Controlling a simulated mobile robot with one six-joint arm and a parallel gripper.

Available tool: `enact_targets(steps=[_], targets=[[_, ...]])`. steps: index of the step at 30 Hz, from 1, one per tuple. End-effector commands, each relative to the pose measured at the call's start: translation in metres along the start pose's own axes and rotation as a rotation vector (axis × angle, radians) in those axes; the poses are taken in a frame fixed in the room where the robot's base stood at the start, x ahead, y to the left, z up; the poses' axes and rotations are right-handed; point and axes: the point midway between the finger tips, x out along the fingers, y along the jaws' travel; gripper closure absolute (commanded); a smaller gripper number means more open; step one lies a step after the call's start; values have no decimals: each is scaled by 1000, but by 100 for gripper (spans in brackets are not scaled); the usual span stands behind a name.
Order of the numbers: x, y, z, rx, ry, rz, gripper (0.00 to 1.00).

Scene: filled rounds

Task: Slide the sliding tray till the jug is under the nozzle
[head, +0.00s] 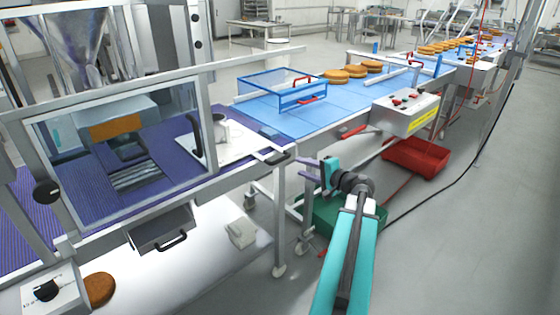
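The sliding tray (238,150) is a flat white plate on the purple surface, right of the clear guard, with a bar handle (272,157) at its right front. The white jug (224,131) stands upright on it, partly behind a grey post. A steel funnel (80,35) hangs at upper left, well left of the jug. Its lower end is behind the frame, and I cannot make out the nozzle. My gripper (308,171) is right of and below the tray handle, apart from it.
A clear-panelled guard (125,140) with a metal frame stands left of the tray. A blue conveyor (310,115) with a blue-framed cover (280,88) runs behind. A control box (405,112), red crate (415,156) and green crate (340,218) are near my arm.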

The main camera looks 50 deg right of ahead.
Motion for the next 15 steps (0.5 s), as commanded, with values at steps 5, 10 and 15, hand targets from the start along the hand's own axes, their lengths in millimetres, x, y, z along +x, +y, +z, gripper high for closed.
enact_targets(steps=[5, 10, 15], targets=[[18, -1, -1, 0, -1, 0, 68], [41, -2, -2, 1, -1, 0, 68], [65, -2, -2, 1, -1, 0, 68]])
